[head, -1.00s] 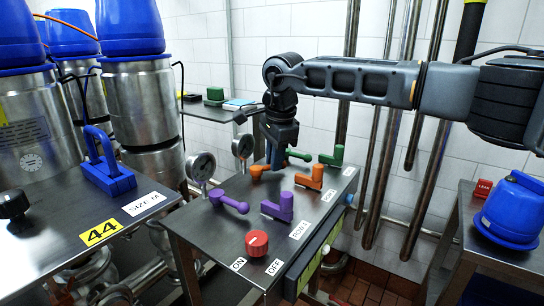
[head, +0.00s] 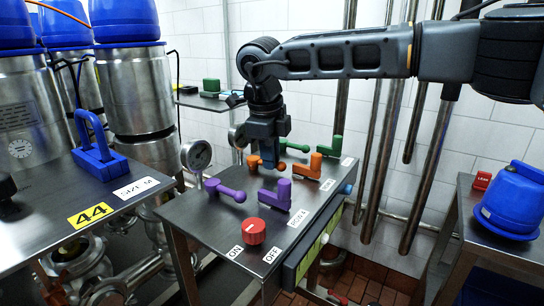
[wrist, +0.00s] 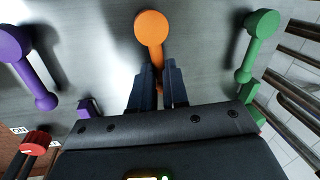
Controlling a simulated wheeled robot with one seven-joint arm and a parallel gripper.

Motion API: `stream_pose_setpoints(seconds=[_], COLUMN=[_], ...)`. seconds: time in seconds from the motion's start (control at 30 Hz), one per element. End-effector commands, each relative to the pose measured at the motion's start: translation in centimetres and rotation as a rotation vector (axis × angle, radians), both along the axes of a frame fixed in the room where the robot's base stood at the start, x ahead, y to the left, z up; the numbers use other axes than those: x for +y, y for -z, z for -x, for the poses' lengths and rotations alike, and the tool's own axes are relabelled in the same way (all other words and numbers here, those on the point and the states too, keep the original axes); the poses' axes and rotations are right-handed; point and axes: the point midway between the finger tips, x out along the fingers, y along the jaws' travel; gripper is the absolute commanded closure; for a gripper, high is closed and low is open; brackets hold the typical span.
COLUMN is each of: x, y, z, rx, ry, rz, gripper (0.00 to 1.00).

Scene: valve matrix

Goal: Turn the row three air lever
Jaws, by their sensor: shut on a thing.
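The console has orange, purple and green levers in rows. The left orange lever (head: 254,161) is partly hidden by my gripper (head: 268,163) in the head view. In the wrist view its round orange end (wrist: 151,27) shows beyond my fingertips, and its shaft runs back between the fingers. My gripper (wrist: 157,72) is shut on this lever from above. I cannot read the small label beside the orange row.
Purple levers (head: 225,190) and (head: 276,196) and a red knob (head: 254,230) are nearer on the console (head: 200,212). A green lever (head: 332,147) is farther back. A gauge (head: 196,154) stands at the left edge.

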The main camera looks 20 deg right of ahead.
Motion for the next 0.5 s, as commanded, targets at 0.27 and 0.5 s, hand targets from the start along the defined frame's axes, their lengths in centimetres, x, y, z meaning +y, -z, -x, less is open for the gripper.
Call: stream_pose_setpoints(seconds=[0.27, 0.5], x=[0.0, 0.19], y=[0.08, 0.08], z=[0.46, 0.59], rx=[0.005, 0.007], ry=[0.144, 0.188], rz=[0.008, 0.008], gripper=[1.0, 1.0])
